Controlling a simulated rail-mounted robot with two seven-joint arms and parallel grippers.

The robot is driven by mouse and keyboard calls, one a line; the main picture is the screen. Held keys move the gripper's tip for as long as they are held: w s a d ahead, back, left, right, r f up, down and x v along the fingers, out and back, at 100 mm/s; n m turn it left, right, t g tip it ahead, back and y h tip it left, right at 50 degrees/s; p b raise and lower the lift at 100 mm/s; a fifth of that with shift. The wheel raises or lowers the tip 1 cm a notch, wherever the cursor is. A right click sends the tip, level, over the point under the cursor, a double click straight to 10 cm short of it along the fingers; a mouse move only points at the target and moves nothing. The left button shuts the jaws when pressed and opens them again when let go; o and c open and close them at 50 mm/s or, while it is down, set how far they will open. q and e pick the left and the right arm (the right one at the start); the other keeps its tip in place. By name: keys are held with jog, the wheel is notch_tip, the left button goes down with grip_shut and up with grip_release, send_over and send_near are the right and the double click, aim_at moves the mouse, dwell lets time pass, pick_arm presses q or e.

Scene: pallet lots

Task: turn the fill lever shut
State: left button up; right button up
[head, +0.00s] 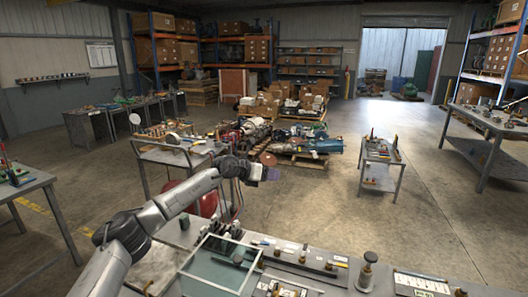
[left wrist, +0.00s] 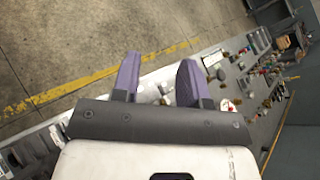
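My left arm reaches in from the left in the head view, with its gripper (head: 270,174) held in the air beyond the near bench. In the left wrist view the gripper's (left wrist: 158,78) two purple fingers stand apart with nothing held between them. Behind the gap are floor and part of a cluttered bench top. I cannot pick out the fill lever for certain in either view. A red rounded tank (head: 203,196) sits low behind my left forearm, partly hidden by it. My right gripper is in neither view.
The near bench holds a glass-topped case (head: 213,271), a brass fitting (head: 369,268) and small tools. A cluttered trolley (head: 165,158) stands behind my arm. A small cart (head: 381,160) stands to the right. Loaded pallets (head: 290,140) lie further back.

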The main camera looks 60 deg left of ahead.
pick_arm(q)
notch_tip(320, 180, up, 8)
jog(key=a+n+t+y, duration=0.2)
jog(key=n+t, duration=0.3)
jog(key=shift+r, duration=0.15)
